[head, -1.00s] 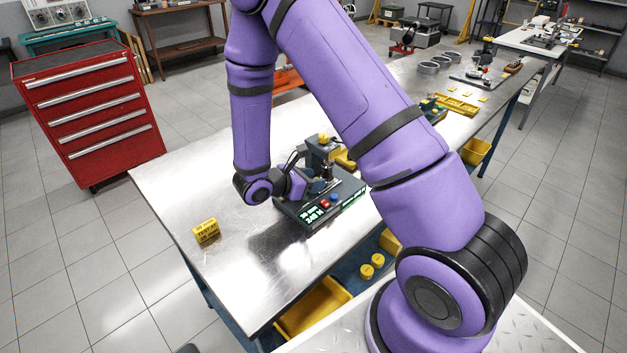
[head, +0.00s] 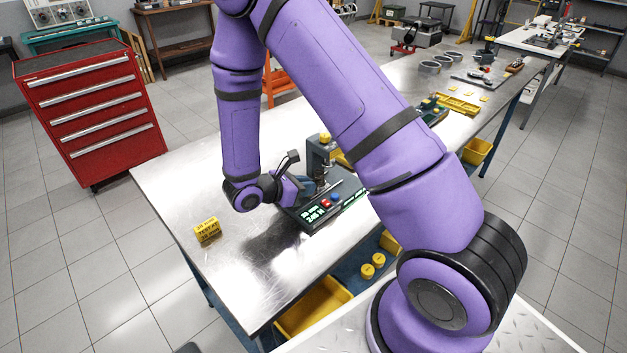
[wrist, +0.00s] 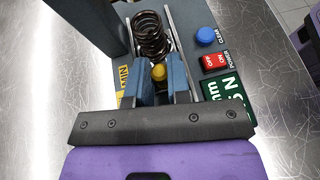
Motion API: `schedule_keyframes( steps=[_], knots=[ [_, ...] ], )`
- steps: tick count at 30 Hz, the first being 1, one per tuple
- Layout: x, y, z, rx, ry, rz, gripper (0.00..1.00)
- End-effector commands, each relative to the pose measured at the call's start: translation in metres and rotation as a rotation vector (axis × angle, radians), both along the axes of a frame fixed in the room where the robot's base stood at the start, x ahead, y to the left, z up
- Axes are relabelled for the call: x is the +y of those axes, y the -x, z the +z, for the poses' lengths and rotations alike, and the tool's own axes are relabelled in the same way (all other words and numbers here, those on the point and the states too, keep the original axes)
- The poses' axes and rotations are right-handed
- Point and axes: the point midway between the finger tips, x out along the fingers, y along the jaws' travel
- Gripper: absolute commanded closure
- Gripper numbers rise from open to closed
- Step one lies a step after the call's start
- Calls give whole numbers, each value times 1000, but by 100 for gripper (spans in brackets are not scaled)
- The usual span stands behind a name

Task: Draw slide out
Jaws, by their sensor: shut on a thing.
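The spring tester (head: 318,212) stands on the metal bench, with its column (head: 320,155) at the back. In the wrist view a dark coil spring (wrist: 151,36) sits between two thin metal rails, just beyond the fingertips. My gripper (head: 303,189) is at the tester's left side. In the wrist view its two blue fingers are shut on a yellow knob (wrist: 158,73) in line with the spring and rails. The slide body itself is mostly hidden by the fingers and spring.
A blue button (wrist: 206,36), a red power switch (wrist: 214,62) and a green display (wrist: 226,92) are right of the rails in the wrist view. A yellow block (head: 207,231) stands at the bench's left. The bench between it and the tester is clear.

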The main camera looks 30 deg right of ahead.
Motion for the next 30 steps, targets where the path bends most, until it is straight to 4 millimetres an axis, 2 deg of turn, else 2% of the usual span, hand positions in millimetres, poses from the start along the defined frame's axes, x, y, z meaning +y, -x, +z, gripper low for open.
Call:
schedule_keyframes(
  steps=[1, 3, 9, 20, 21, 24, 30],
  knots=[
    [13, 1, 0, -2, 0, 7, 100],
    [27, 4, 0, -2, 1, 7, 100],
    [54, 9, 0, -3, -1, 4, 100],
    [60, 11, 0, -2, -3, 5, 100],
    [60, 11, 0, -2, -3, 5, 78],
    [60, 11, 0, -1, -3, 4, 57],
    [58, 11, 0, -1, -1, 2, 57]
  ],
)
